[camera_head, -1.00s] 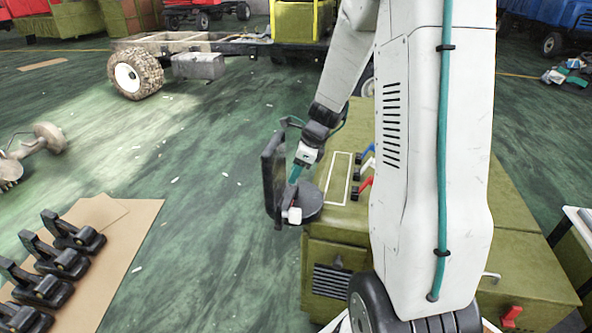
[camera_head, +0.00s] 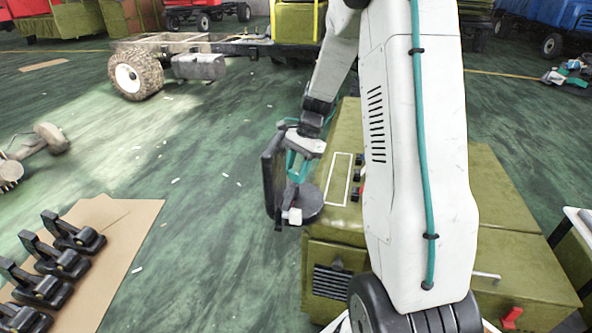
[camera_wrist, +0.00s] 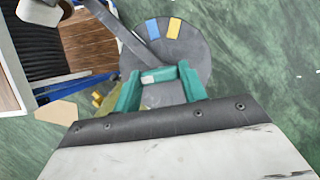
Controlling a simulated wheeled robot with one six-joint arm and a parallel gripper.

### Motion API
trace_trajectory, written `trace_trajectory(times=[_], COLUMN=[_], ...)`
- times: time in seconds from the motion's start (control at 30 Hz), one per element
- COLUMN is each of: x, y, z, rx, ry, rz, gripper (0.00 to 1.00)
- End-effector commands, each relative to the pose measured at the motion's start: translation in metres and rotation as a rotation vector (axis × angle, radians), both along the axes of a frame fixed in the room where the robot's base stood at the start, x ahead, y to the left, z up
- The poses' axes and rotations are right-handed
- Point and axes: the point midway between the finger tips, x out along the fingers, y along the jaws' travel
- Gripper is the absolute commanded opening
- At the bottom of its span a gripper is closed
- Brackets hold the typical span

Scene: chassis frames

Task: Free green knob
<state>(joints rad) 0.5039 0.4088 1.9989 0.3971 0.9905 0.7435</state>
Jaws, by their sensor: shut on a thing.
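A dark grey round disc (camera_head: 311,203) stands at the left end of the olive cabinet, beside an upright dark plate (camera_head: 268,180). In the wrist view the disc (camera_wrist: 197,52) carries a blue and a yellow patch, and a grey bar crosses it. My gripper (camera_head: 298,178) reaches down over the disc. Its teal fingers (camera_wrist: 159,80) stand apart in the wrist view, shut on a small green piece with a pale patch, seemingly the green knob (camera_wrist: 160,75). The fingers hide much of it, and its fixing cannot be seen.
The olive cabinet (camera_head: 335,250) has a white-outlined panel and small levers behind my arm. A white block (camera_head: 293,216) is at the disc's near edge. Black clamps (camera_head: 60,262) stand on cardboard at left.

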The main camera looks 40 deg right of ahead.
Motion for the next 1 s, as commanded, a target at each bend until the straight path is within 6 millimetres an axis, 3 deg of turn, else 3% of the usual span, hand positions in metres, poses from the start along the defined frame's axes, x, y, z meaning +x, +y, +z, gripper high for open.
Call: trace_trajectory(times=[0.5, 1.0], x=[0.0038, 0.0042], y=[0.001, 0.0014], z=[0.0008, 0.0006], rx=[-0.002, -0.002], ry=[-0.002, -0.002], rz=[0.44, 0.612], gripper=[0.19, 0.19])
